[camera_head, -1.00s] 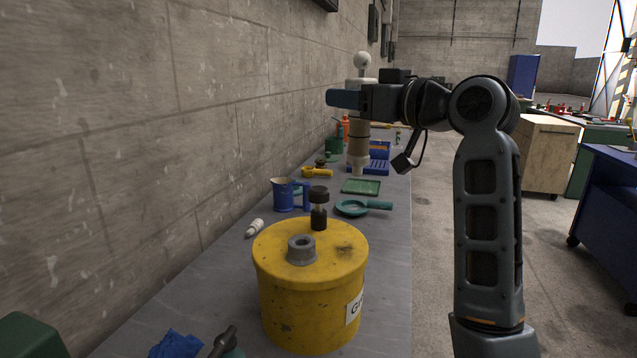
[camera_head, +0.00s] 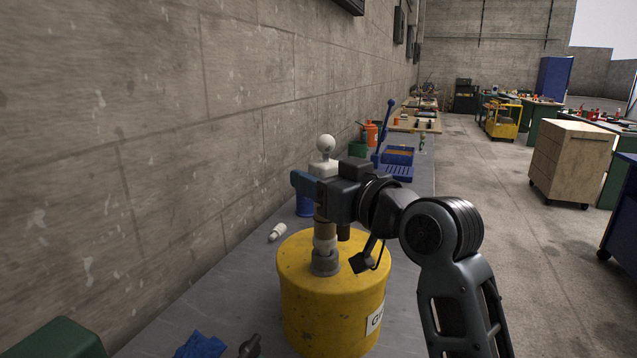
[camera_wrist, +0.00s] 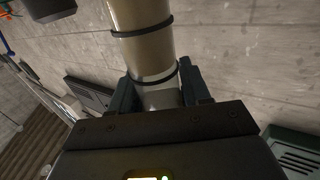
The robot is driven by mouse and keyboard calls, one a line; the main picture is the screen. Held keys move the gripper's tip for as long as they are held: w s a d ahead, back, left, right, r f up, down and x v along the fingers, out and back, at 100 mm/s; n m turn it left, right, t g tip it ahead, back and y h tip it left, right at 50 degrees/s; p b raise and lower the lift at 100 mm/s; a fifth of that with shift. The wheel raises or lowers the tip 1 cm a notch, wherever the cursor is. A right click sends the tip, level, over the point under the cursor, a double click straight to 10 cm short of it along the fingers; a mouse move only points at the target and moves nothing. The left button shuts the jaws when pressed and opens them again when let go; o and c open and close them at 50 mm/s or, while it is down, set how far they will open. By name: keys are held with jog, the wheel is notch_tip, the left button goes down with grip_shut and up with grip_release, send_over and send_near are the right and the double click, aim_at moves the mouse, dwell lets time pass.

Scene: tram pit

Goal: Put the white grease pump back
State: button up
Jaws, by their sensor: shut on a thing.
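The white grease pump (camera_head: 325,168) stands about upright with its round white knob on top and a tan tube below. My gripper (camera_head: 320,188) is shut around its body. In the wrist view the pump (camera_wrist: 146,48) shows as a pale tube with black rings between the fingers (camera_wrist: 160,92). The pump's white lower end meets the grey collar (camera_head: 325,263) on the lid of the yellow drum (camera_head: 330,310). I cannot tell how deep it sits in the collar.
A white tube (camera_head: 278,232) lies left of the drum on the grey bench (camera_head: 225,290). A blue rag (camera_head: 201,346) lies in front. The concrete wall runs close along the left.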

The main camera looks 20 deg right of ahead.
jog(key=shift+f, duration=0.6)
jog(key=shift+f, duration=0.2)
jog(key=o, duration=1.3)
jog(key=shift+f+b+v, duration=0.15)
jog(key=shift+b+v, duration=0.45)
jog(key=shift+v, duration=1.35)
jog(key=shift+f+b+v, duration=0.15)
jog(key=shift+b+v, duration=0.45)
jog(key=shift+v, duration=1.35)
jog(key=shift+d, duration=0.1)
